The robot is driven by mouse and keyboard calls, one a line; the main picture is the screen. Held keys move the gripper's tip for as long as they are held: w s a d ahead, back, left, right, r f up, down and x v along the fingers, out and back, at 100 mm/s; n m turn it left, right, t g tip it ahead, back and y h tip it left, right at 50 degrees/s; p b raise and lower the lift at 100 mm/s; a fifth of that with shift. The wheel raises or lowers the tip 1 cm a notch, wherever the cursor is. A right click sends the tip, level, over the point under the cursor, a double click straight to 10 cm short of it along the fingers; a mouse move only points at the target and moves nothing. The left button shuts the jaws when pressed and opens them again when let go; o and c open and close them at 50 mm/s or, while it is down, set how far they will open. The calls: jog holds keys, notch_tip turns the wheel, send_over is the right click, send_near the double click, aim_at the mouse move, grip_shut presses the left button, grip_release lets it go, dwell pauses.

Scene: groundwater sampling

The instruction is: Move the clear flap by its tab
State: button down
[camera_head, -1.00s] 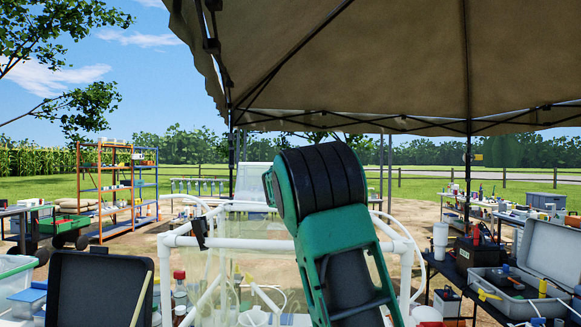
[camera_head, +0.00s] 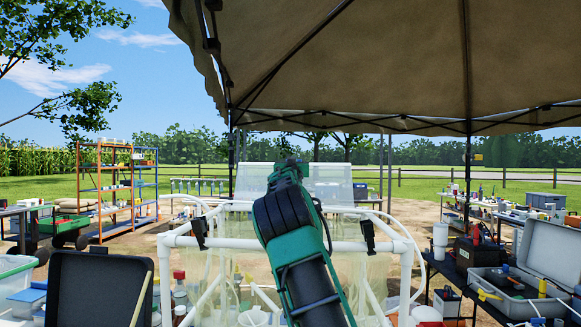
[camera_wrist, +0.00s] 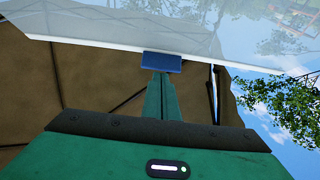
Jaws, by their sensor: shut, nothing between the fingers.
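In the wrist view, the clear flap (camera_wrist: 150,28) stretches across the top as a pale see-through sheet with a white lower edge. Its blue tab (camera_wrist: 161,62) sits at the middle of that edge. My gripper (camera_wrist: 161,78) is shut and empty, its green fingers pointing at the tab. The fingertips meet the tab's lower side in the picture; whether they touch it I cannot tell. In the head view, my arm covers the middle of the white-framed enclosure (camera_head: 350,246). A pale translucent panel (camera_head: 333,184) shows behind the arm; the tab is not visible there.
White pipe bars and clear sheeting surround the arm's workspace. An open black case (camera_head: 98,290) stands at left, and an open grey case (camera_head: 520,293) lies on the right table. Bottles (camera_head: 180,290) stand inside the enclosure. The brown canopy (camera_head: 400,60) is overhead.

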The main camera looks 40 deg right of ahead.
jog(key=shift+w+d+f, duration=0.25)
jog(key=shift+w+d, duration=0.05)
jog(key=w+d, duration=0.2)
jog(key=shift+w+d+f, duration=0.25)
jog(key=shift+w+f, duration=0.1)
jog(key=shift+f, duration=0.05)
jog(key=shift+w+f, duration=0.1)
jog(key=shift+w, duration=0.25)
jog(key=shift+w+d+f, duration=0.15)
jog(key=shift+d, duration=0.1)
